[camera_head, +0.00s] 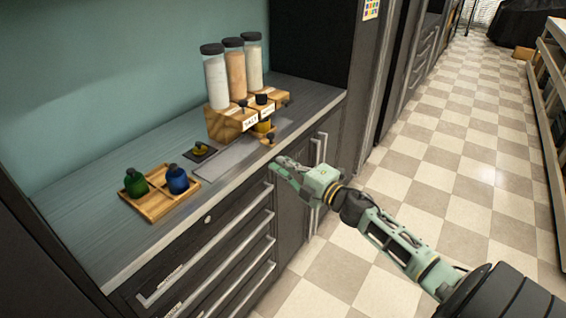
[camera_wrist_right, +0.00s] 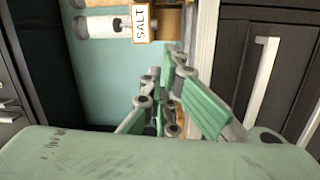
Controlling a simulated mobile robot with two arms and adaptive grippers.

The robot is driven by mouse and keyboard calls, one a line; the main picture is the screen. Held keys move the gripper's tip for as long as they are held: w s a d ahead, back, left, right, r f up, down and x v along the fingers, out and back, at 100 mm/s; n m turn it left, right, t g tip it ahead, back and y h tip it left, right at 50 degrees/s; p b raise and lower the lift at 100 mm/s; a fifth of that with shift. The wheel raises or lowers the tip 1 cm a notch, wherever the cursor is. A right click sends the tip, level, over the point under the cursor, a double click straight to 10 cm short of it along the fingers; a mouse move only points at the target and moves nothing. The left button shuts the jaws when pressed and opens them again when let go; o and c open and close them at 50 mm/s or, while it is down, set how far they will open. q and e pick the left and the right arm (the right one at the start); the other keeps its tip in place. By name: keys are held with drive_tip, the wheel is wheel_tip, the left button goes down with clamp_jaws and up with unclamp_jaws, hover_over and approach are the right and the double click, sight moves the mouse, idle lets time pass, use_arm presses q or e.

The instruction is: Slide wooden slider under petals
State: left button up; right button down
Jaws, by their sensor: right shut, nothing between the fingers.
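A wooden dispenser stand (camera_head: 227,121) on the counter holds three upright dark-capped tubes, one tan (camera_head: 235,70) between two pale ones. A SALT label (camera_head: 250,122) is on its front; it also shows in the wrist view (camera_wrist_right: 140,22). I cannot read a petals label. Small dark-knobbed pieces sit at the stand, and a small wooden piece with a dark knob (camera_head: 270,140) is at its front near the counter edge; I cannot tell which is the petals slider. My right gripper (camera_head: 276,164) is shut and empty, in front of the stand near the counter edge. My left gripper is out of view.
A wooden tray (camera_head: 151,206) holds a green bottle (camera_head: 135,182) and a blue bottle (camera_head: 177,180). Drawer handles (camera_head: 230,252) stick out below the counter.

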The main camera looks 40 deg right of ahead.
drive_tip(key=r+p, duration=0.1)
drive_tip(key=s+a+r+p, duration=0.1)
drive_tip(key=r+p, duration=0.1)
drive_tip(key=s+r+p, duration=0.1)
drive_tip(key=p, duration=0.1)
drive_tip(key=shift+s+a+r, duration=0.15)
drive_tip(key=shift+s+r, duration=0.1)
drive_tip(key=shift+r, duration=0.1)
idle(0.3)
